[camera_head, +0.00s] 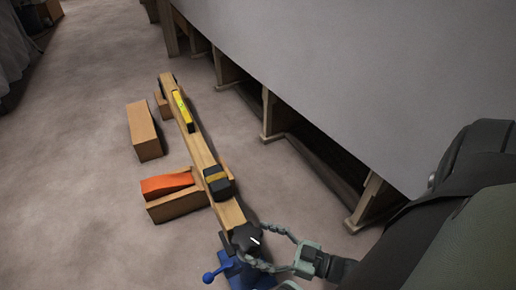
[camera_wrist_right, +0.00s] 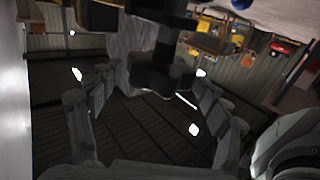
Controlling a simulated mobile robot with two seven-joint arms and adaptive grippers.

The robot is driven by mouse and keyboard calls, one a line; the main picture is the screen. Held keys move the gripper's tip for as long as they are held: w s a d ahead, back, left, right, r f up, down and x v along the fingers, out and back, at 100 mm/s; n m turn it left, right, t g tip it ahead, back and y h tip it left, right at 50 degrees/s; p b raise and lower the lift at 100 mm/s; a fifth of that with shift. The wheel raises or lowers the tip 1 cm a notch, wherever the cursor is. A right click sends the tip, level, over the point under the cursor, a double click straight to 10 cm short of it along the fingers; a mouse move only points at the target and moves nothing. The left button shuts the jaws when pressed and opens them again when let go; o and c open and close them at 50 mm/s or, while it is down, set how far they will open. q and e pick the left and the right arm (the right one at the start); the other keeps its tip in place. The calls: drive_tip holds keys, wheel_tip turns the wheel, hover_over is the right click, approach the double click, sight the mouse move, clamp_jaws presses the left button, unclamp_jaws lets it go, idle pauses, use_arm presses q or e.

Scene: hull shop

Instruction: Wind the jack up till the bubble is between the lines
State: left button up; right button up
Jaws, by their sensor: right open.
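A long wooden beam (camera_head: 204,157) lies on the floor with a yellow level (camera_head: 183,111) on it; its bubble is too small to read. At the beam's near end stands a blue jack (camera_head: 235,271) with a blue ball-ended handle (camera_head: 209,277). A dark, knob-like piece (camera_head: 245,237) sits above it; a dark shape (camera_wrist_right: 160,75) shows in the wrist view. My right gripper (camera_head: 258,249) is open, its fingers reaching to either side of the dark piece; contact is unclear. It also shows in the wrist view (camera_wrist_right: 155,125). My left gripper is out of view.
Another block (camera_head: 143,130) stands farther left. A grey hull (camera_head: 370,80) on wooden supports (camera_head: 271,113) bounds the right.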

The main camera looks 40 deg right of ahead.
drive_tip(key=shift+w+a, duration=0.2)
drive_tip(key=shift+w, duration=0.1)
